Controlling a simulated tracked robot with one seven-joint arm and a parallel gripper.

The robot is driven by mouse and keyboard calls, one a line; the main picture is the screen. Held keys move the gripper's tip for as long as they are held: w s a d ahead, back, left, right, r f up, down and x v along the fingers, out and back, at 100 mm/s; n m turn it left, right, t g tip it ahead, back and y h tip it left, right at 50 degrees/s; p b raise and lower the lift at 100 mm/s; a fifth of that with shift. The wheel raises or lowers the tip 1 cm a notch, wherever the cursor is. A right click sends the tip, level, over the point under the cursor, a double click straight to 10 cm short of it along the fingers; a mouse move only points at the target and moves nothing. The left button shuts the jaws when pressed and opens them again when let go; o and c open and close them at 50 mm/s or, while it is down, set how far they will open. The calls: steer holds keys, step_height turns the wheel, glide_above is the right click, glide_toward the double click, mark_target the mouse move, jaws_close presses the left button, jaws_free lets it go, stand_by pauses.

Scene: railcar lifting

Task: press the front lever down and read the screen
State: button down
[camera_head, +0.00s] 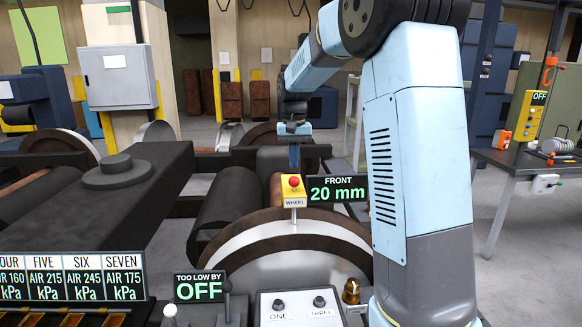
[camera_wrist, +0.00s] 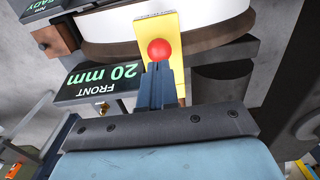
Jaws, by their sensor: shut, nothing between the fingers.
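The FRONT screen (camera_head: 338,190) is black with green figures and reads 20 mm. It shows upside down in the wrist view (camera_wrist: 98,80). Beside it stands a yellow box (camera_head: 291,190) labelled WHEEL, with a red ball knob (camera_head: 294,181) that also shows in the wrist view (camera_wrist: 159,49). My gripper (camera_head: 294,168) points down just above the knob. In the wrist view its shut, empty fingertips (camera_wrist: 158,68) are close to the knob; I cannot tell whether they touch. I cannot tell for sure which part is the front lever.
A TOO LOW BY screen (camera_head: 201,287) reads OFF. A panel with black knobs (camera_head: 300,305) marked ONE and THREE is at the bottom. A row of AIR kPa screens (camera_head: 72,277) is at lower left. A large wheel (camera_head: 290,255) lies below the yellow box. A table (camera_head: 530,165) stands right.

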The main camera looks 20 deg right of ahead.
steer(key=shift+r, duration=2.2)
steer(key=shift+s, duration=0.1)
steer(key=s+r+n+t, duration=0.1)
steer(key=s+r+t, duration=0.25)
steer(key=s, duration=1.55)
steer(key=s+f+t, duration=0.1)
steer(key=s+f, duration=0.1)
steer(key=s, duration=0.6)
steer(key=s+f+n+t, duration=0.1)
steer(key=s+f, duration=0.2)
steer(key=s, duration=0.5)
steer(key=shift+a, duration=0.4)
